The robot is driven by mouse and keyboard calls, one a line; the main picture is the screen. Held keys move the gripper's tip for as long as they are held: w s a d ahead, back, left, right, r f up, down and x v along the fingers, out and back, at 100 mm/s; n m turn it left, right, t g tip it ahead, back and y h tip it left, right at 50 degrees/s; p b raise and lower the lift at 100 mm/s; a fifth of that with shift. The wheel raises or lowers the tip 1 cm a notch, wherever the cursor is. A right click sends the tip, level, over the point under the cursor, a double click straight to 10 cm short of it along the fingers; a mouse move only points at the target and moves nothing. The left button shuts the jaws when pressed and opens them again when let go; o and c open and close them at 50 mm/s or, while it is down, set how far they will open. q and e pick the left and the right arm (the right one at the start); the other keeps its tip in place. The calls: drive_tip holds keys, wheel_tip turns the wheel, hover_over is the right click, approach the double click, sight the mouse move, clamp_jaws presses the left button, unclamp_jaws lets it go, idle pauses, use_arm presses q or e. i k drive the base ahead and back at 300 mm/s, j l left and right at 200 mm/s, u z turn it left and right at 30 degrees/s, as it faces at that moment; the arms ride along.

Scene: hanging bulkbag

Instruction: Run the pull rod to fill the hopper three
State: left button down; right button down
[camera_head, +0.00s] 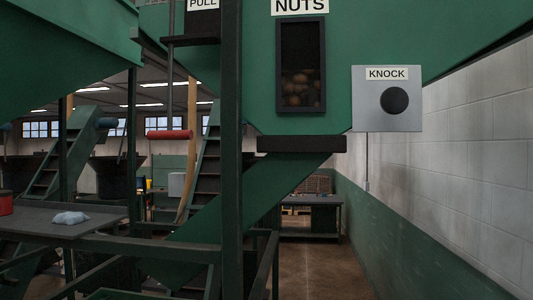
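A pull rod (170,85) hangs at the upper left of centre, below a sign reading PULL (203,4). It ends in a red horizontal handle (169,134). A large green hopper (390,32) fills the top of the view, labelled NUTS (300,6). Its dark-framed window (301,65) shows brown nuts in the lower part. A dark outlet piece (301,144) sits under the hopper, with a green chute (260,190) slanting down to the left. Neither of my grippers shows. No number three is visible on the hopper.
A grey box labelled KNOCK (387,98) with a black round button is right of the window. A dark green post (232,180) stands in the middle. A bench (70,222) with a pale blue cloth-like lump (71,218) is at left. Floor (325,265) is clear at lower right.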

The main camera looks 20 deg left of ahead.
sight(169, 134)
drive_tip(key=u, duration=1.3)
